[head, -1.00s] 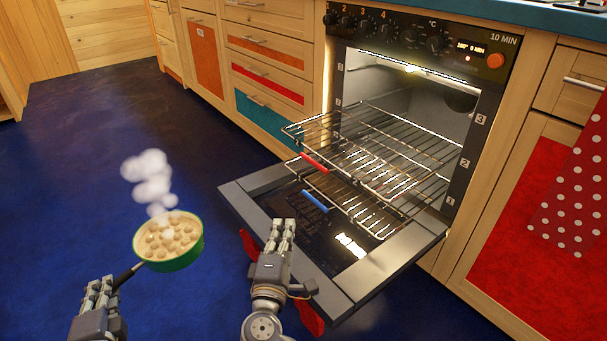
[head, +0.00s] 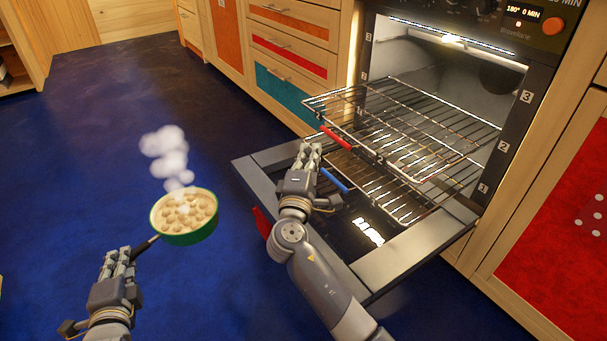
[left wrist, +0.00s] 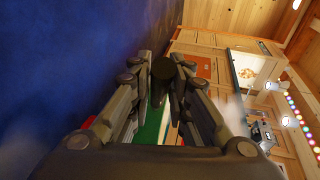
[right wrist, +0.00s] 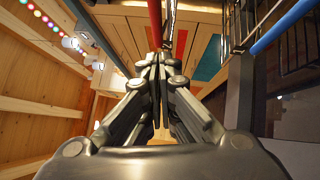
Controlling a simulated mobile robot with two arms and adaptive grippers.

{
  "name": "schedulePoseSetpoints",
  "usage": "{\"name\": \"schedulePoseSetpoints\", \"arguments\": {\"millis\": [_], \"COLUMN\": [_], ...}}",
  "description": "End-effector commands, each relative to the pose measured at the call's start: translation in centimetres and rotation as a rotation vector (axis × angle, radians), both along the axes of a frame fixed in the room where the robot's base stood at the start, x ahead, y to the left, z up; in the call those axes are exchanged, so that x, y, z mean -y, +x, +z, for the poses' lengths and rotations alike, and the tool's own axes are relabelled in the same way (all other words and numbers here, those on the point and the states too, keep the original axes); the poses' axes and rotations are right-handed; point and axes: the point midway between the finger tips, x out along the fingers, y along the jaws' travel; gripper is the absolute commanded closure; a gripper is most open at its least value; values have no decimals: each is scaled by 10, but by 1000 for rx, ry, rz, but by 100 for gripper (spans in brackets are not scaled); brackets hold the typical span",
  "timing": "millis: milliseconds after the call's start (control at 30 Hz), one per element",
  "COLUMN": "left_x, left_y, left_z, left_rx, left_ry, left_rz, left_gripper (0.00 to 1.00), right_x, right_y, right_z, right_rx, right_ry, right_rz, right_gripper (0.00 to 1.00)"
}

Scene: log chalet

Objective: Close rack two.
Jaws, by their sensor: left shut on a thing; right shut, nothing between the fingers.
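Two wire racks are pulled out of the oven. The upper rack (head: 310,101), with a red handle (head: 336,138), sticks out farthest, apparently at the level marked 2. The lower rack (head: 405,219) has a blue handle (head: 334,180). My right gripper (head: 312,148) is shut and empty, just in front of the racks, close to the red handle; whether it touches is unclear. The right wrist view shows the red handle (right wrist: 155,18) beyond the fingertips and the blue handle (right wrist: 285,25) at right. My left gripper (head: 118,256) is shut on the handle of a green pan (head: 185,236).
The oven door (head: 410,256) hangs open below the racks and my right arm reaches over it. The pan holds pale round pieces and steams. Wooden drawers (head: 292,50) stand left of the oven. The blue floor at left is clear.

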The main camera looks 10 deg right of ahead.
Motion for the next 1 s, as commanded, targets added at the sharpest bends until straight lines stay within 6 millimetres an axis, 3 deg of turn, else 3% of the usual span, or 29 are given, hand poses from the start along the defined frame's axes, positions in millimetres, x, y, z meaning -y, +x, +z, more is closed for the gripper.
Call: {"name": "schedulePoseSetpoints", "arguments": {"millis": [100, 300, 833, 1000], "left_x": [1, 1, 1, 1], "left_y": [1, 1, 1, 1], "left_z": [-1, -5, -4, 1], "left_rx": [17, 17, 17, 17], "left_ry": [-6, -6, -6, -6], "left_rz": [-1, -1, -1, -1], "left_gripper": [100, 100, 100, 100], "right_x": [16, 27, 34, 55], "right_y": [4, 9, 11, 18], "right_z": [1, 5, 6, 7], "right_rx": [1, 0, -1, -1], "right_ry": [-1, 0, -2, -3], "right_rz": [-2, -1, -1, -4], "right_gripper": [100, 100, 100, 100]}}
